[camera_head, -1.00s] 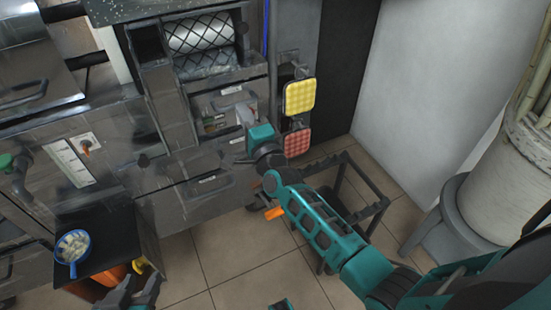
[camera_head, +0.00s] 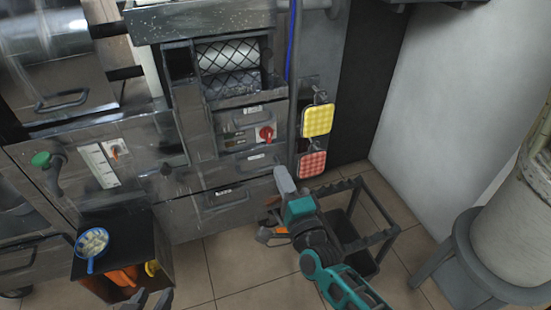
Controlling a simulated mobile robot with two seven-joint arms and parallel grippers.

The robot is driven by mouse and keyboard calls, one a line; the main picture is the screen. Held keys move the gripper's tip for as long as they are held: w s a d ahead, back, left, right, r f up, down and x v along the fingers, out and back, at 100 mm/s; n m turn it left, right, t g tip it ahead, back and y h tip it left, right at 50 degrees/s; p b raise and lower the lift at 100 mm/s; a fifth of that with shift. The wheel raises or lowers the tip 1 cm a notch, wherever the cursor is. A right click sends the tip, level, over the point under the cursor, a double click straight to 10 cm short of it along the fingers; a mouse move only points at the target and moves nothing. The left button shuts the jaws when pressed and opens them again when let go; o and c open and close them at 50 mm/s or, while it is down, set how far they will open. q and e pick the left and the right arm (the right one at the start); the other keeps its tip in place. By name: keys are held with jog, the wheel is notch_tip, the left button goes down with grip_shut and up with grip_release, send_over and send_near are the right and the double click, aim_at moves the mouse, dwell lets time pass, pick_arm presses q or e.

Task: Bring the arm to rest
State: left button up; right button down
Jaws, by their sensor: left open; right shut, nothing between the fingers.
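My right arm comes in from the bottom right, with teal and dark links. Its gripper (camera_head: 284,180) is shut and empty, pointing up in front of the steel machine's lower front, left of the red checked pad. A red knob (camera_head: 266,133) on the machine's panel (camera_head: 238,122) lies above and left of the fingertips, clear of them. My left gripper (camera_head: 147,300) shows only in part at the bottom edge, its dark fingers apart, below the small dark cart.
A blue pan (camera_head: 92,243) with pale pieces sits on the dark cart (camera_head: 135,232). Yellow (camera_head: 317,120) and red (camera_head: 312,164) pads hang on the machine's side. A dark rack (camera_head: 372,240) stands behind my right arm. A pale barrel (camera_head: 515,215) on a grey stool is at right.

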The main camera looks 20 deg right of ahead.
jog(key=s+a+f+n+g+y, duration=0.1)
jog(key=s+f+n+g, duration=0.3)
jog(key=s+n, duration=0.5)
jog(key=s+f+n+g+y, duration=0.1)
jog(key=s+f+n+g, duration=0.1)
jog(key=s+n+g, duration=0.65)
pick_arm(q)
jog(key=s+a+r+y+p, duration=0.1)
jog(key=s+a+r+p, duration=0.1)
jog(key=r+p, duration=1)
jog(key=a+p, duration=0.1)
jog(key=p, duration=0.4)
jog(key=shift+a, duration=0.3)
pick_arm(e)
notch_tip(320, 180, up, 11)
jog(key=d+n+t+h, duration=0.1)
jog(key=d+n+t, duration=0.1)
jog(key=t, duration=0.1)
jog(key=shift+d, duration=0.3)
jog(key=shift+n, duration=0.25)
pick_arm(q)
jog(key=shift+d, duration=0.2)
